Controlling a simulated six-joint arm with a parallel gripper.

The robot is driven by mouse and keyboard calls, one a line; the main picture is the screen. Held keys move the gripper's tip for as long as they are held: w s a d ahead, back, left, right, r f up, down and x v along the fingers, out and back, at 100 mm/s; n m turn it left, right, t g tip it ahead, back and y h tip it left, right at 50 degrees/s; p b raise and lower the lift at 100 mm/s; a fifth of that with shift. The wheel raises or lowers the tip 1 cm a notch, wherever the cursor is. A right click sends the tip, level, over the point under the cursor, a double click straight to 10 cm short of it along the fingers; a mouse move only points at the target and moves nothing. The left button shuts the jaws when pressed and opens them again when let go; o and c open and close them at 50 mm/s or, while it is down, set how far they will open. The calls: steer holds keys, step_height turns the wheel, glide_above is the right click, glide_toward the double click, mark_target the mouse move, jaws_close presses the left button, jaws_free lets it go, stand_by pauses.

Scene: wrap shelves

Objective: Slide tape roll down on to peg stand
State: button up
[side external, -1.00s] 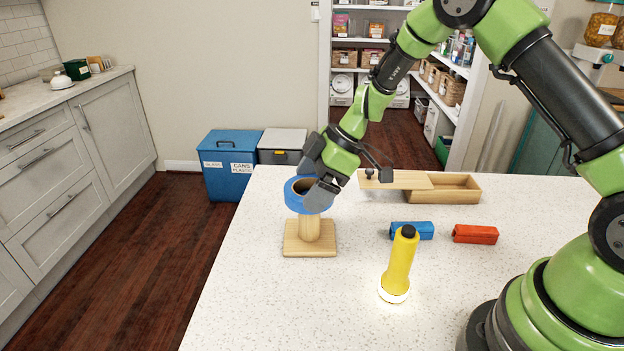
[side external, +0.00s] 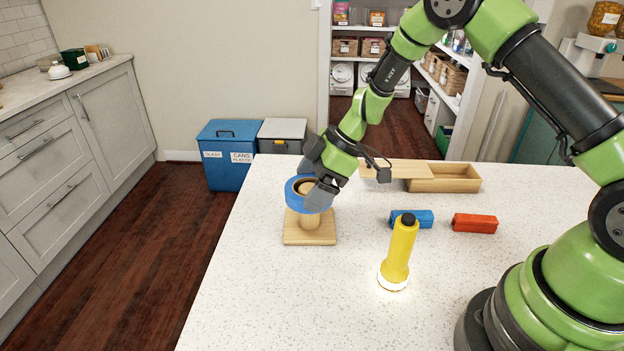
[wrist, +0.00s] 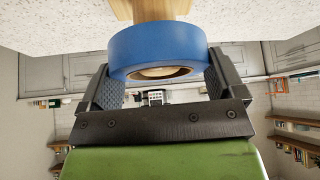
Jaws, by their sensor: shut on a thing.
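The blue tape roll (side external: 296,201) sits around the upper part of the wooden peg; the peg's top shows inside its ring. The peg stand (side external: 290,236) has a square wooden base on the white counter, and its lower post is bare below the roll. My gripper (side external: 312,184) is shut on the roll from above right. In the wrist view the roll (wrist: 158,47) lies between both fingers (wrist: 160,76), and part of the stand's wood (wrist: 150,9) shows beyond it.
A lit yellow flashlight (side external: 399,255) stands right of the stand. A blue block (side external: 412,217) and a red block (side external: 474,223) lie farther right. A wooden box (side external: 443,184) with a partly slid lid (side external: 395,169) is behind. The counter's front is clear.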

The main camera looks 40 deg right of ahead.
steer(key=shift+f, duration=2.3)
steer(key=o, duration=0.7)
steer(key=v, duration=0.9)
steer(key=shift+s+d+r, duration=0.15)
steer(key=shift+r, duration=0.2)
steer(key=s+a+r+m+t+h, duration=0.1)
steer(key=s+a+r+m, duration=0.2)
steer(key=r, duration=0.5)
steer(key=s+a+r+m, duration=0.1)
steer(key=s+r+m, duration=0.3)
steer(key=s+r, duration=0.25)
steer(key=s+r+m+t+h, duration=0.1)
steer(key=s+m, duration=0.2)
steer(key=s, duration=0.1)
steer(key=s+r+m+t, duration=0.1)
steer(key=s+r+m, duration=0.1)
steer(key=s, duration=0.2)
steer(key=s+d+r+m+h, duration=0.1)
steer(key=s+m, duration=0.2)
steer(key=s, duration=0.1)
steer(key=shift+s+r+m+t+h, duration=0.1)
steer(key=shift+r+m+t+h, duration=0.2)
steer(key=shift+r+t, duration=0.1)
